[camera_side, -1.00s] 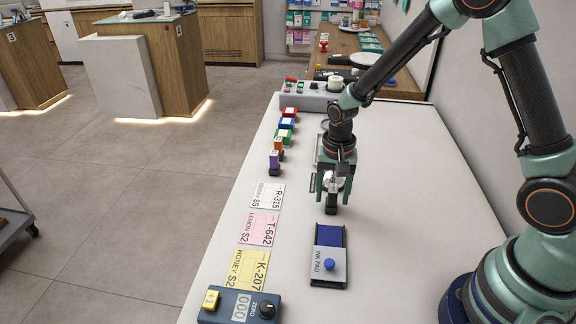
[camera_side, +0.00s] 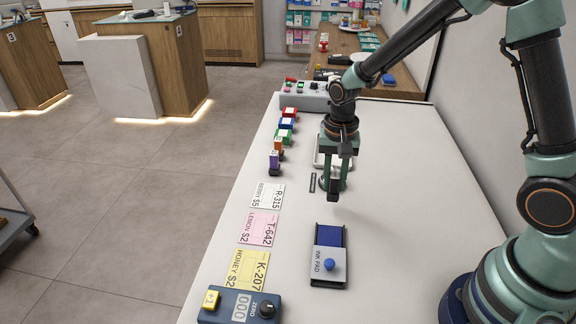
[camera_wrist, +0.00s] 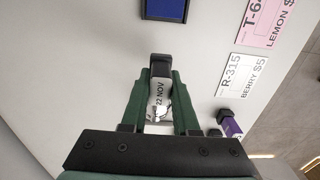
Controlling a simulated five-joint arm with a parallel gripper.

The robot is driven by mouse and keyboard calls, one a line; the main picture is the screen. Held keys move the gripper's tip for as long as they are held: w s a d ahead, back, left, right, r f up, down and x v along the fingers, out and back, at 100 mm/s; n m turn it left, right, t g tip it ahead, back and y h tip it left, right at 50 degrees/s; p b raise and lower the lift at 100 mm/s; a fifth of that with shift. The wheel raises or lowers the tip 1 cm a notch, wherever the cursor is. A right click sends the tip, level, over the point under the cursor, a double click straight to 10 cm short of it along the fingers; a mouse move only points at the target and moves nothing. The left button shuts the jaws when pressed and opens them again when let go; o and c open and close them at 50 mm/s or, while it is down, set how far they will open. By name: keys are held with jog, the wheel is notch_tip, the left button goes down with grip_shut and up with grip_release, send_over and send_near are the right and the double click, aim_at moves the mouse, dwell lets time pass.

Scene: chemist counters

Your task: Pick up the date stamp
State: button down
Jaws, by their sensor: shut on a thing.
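The date stamp shows in the wrist view (camera_wrist: 159,92) as a pale body marked "22 NOV" with a black end toward the top. My gripper (camera_wrist: 160,80) has its two green fingers on either side of it, shut on it. I cannot tell exactly how far the stamp is from the counter top.
The ink pad (camera_side: 328,262) lies in front of my gripper. Price cards, including R-315 (camera_side: 267,196), lie to its left. Several coloured stamps (camera_side: 284,136) stand in a row behind the cards. A blue counter box (camera_side: 240,306) is at the front.

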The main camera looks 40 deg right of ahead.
aim_at(335, 173)
notch_tip(335, 173, up, 16)
jog(key=shift+f, duration=0.1)
jog(key=c, duration=1.2)
grip_release()
grip_shut()
jog(key=shift+c, duration=1.3)
grip_release()
grip_shut()
jog(key=shift+s+a+f, duration=1.15)
jog(key=shift+f, duration=1.85)
jog(key=shift+s+a+f, duration=1.15)
jog(key=shift+f, duration=1.85)
jog(key=shift+s+a+f, duration=1.15)
jog(key=shift+f, duration=1.85)
